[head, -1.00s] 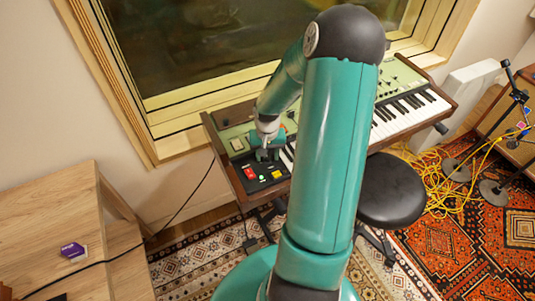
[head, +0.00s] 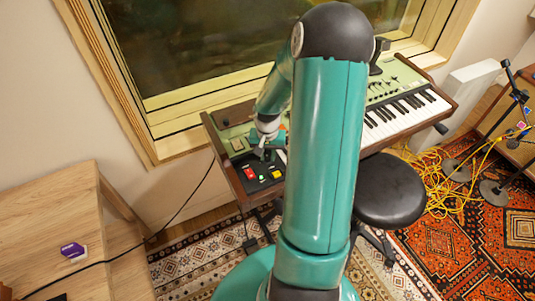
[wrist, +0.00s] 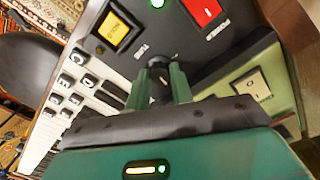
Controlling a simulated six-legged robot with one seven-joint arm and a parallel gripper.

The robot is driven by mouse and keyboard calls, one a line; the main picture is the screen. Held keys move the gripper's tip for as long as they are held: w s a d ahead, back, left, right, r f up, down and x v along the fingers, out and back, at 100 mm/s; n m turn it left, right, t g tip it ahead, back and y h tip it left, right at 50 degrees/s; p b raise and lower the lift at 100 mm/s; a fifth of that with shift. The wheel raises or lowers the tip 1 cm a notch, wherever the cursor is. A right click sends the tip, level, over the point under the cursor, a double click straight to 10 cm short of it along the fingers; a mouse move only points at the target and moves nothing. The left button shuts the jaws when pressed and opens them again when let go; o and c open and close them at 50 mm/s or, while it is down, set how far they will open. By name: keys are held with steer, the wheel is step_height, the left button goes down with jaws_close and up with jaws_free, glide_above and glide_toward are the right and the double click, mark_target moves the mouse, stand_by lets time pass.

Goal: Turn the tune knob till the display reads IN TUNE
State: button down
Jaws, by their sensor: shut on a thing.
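The synthesizer's dark control panel (head: 258,180) is at the left end of the keyboard. My gripper (head: 262,155) points down onto that panel. In the wrist view my gripper (wrist: 161,88) has its two green fingers shut on the tune knob (wrist: 158,90). The knob is small and dark and mostly hidden between the fingers. A white label, which seems to read TUNE, is printed beside it. I cannot make out a display reading IN TUNE in either view.
Near the knob are a yellow button (wrist: 117,28), a red switch (wrist: 203,10), a lit green lamp (wrist: 157,3) and a cream rocker switch (wrist: 250,84). White and black keys (wrist: 75,95) lie to the left in the wrist view. A black stool (head: 391,190) stands in front of the keyboard.

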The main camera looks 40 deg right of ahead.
mark_target(267, 157)
steer(key=m, duration=1)
steer(key=shift+m, duration=0.4)
stand_by(0.4)
steer(key=c, duration=1.2)
jaws_free()
steer(key=shift+c, duration=0.2)
step_height(267, 157, up, 14)
